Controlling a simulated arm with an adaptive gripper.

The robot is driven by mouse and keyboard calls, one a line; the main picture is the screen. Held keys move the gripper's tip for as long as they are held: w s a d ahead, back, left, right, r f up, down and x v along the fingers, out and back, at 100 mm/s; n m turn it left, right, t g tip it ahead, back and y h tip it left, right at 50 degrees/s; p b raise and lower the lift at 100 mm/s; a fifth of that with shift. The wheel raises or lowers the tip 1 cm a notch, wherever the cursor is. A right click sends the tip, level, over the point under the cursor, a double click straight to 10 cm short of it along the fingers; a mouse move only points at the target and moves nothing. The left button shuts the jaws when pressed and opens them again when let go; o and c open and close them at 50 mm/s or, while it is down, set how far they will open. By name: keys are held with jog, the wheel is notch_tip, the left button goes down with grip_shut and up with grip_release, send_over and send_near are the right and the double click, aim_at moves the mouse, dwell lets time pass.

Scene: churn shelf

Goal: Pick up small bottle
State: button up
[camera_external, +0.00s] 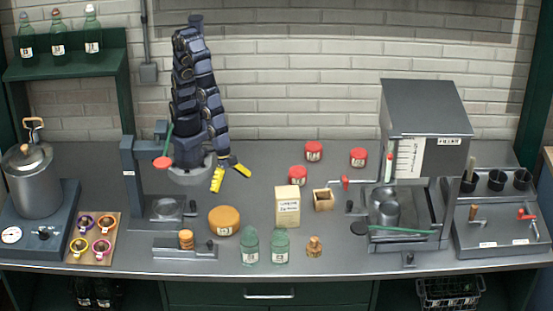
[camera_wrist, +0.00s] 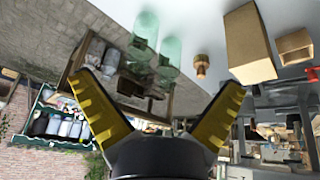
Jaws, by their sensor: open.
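Two pale green glass bottles with white labels, left (camera_external: 249,247) and right (camera_external: 280,247), stand upright near the counter's front edge. A smaller amber-brown bottle (camera_external: 314,247) stands to their right. I cannot tell from its look alone which of these the task means. In the wrist view the green bottles (camera_wrist: 145,28) (camera_wrist: 169,58) and the brown bottle (camera_wrist: 201,66) appear inverted, beyond the fingers. My gripper (camera_external: 231,182) has yellow-tipped fingers, spread open and empty, above the counter behind an orange cheese wheel (camera_external: 224,221). It also shows in the wrist view (camera_wrist: 157,82), apart from every bottle.
A cream carton (camera_external: 288,207) and a small wooden box (camera_external: 323,200) stand behind the bottles. Red-lidded jars (camera_external: 314,151) sit further back. A grey press stand (camera_external: 130,165) is left of my gripper; a large metal dispenser (camera_external: 428,120) is at right.

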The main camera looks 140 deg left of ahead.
aim_at(256, 257)
jog(key=shift+w+d+f+m+t, duration=0.1)
jog(key=shift+w+d+f+t, duration=0.7)
jog(key=shift+w+f, duration=1.3)
jog(key=shift+w+d+f+m+t, duration=0.1)
jog(key=shift+w+d+f+t, duration=0.65)
jog(key=shift+w+f, duration=1.35)
jog(key=shift+w+d+f+m+t, duration=0.1)
jog(key=shift+w+d+f+t, duration=0.65)
jog(key=shift+w+f, duration=1.3)
jog(key=shift+s+d+f, duration=0.1)
jog(key=shift+s+f, duration=0.05)
jog(key=shift+s, duration=0.05)
jog(key=c, duration=1.2)
